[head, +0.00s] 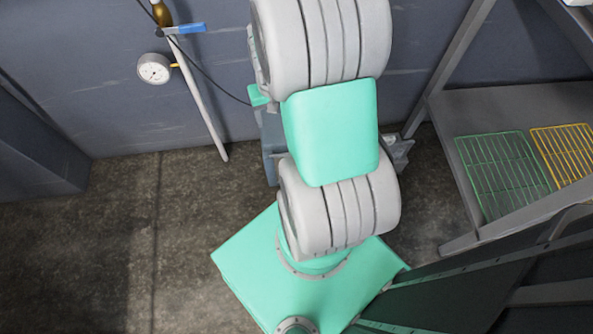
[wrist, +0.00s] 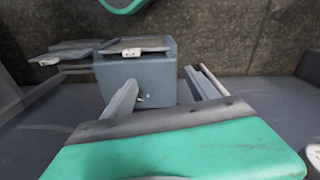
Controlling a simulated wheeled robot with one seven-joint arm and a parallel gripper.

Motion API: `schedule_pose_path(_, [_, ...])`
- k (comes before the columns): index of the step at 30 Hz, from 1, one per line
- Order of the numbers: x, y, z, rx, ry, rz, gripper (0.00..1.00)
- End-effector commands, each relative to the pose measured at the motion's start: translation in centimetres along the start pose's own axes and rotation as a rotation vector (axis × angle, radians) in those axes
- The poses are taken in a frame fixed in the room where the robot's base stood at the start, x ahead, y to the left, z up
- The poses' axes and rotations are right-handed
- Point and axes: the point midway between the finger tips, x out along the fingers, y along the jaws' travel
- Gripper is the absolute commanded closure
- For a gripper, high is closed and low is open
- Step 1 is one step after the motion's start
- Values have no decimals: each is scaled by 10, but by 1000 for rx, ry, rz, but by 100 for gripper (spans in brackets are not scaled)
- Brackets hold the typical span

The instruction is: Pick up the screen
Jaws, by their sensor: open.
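A green wire grid (head: 502,174) and a yellow wire grid (head: 567,152) lie side by side on a grey shelf at the right of the head view. They are the only screen-like things I see. I cannot tell which of them is the screen. My gripper (wrist: 163,80) is open in the wrist view, its two grey fingers spread apart. A blue-grey box (wrist: 136,80) shows beyond and between the fingers, and I see nothing held. Neither grid shows in the wrist view. In the head view my arm hides the gripper.
The grey shelf (head: 505,108) has a frame with slanting posts at the right. A gauge (head: 154,68) and a pipe with a blue-handled valve (head: 188,28) stand at the back wall. The dark floor (head: 110,240) at the left is clear.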

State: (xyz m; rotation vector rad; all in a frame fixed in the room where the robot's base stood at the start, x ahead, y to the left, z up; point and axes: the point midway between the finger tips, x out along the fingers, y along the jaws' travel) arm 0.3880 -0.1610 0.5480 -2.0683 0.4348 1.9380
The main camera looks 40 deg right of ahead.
Motion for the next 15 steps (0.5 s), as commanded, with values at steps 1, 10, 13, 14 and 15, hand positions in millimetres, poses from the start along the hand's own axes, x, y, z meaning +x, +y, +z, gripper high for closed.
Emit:
schedule_pose_path(1, [61,28,4,70,-33,1,29])
schedule_pose_path(10, [156,78,17,190,-71,0,29])
schedule_pose_path(13, [168,79,18,190,-69,1,29])
schedule_pose_path(14, [171,80,18,191,-69,1,29])
schedule_pose_path(15, [176,81,18,191,-69,1,29])
